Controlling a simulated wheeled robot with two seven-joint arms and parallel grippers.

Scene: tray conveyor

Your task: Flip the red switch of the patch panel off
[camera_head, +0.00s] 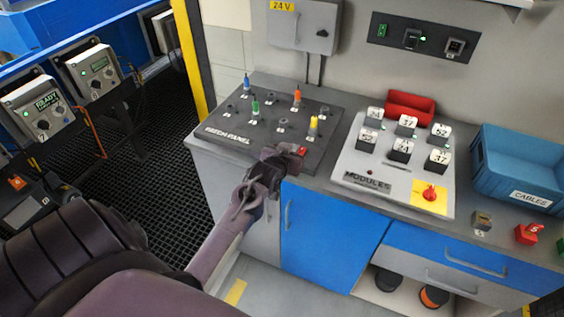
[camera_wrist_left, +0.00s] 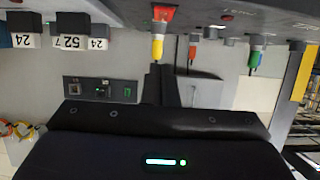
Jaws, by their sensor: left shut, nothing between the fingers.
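The dark patch panel (camera_head: 265,112) lies on the grey counter, with blue, green, orange and yellow plugs standing in it. The red switch (camera_head: 302,150) sits near its front right edge. In the left wrist view, which is upside down, the red switch (camera_wrist_left: 163,13) shows at the top by the yellow plug (camera_wrist_left: 157,47). My left gripper (camera_head: 294,152) is shut and empty, right at the red switch in the head view. Its fingertips (camera_wrist_left: 158,70) point towards the switch; I cannot tell whether they touch it. The switch's on or off position is not clear. My right gripper is not in view.
The white modules board (camera_head: 350,181) with numbered blocks and a red knob (camera_head: 430,193) is right of the panel. A red bin (camera_head: 409,106) stands behind it, a blue cables bin (camera_head: 515,165) farther right. A wall box (camera_head: 304,25) hangs behind the panel.

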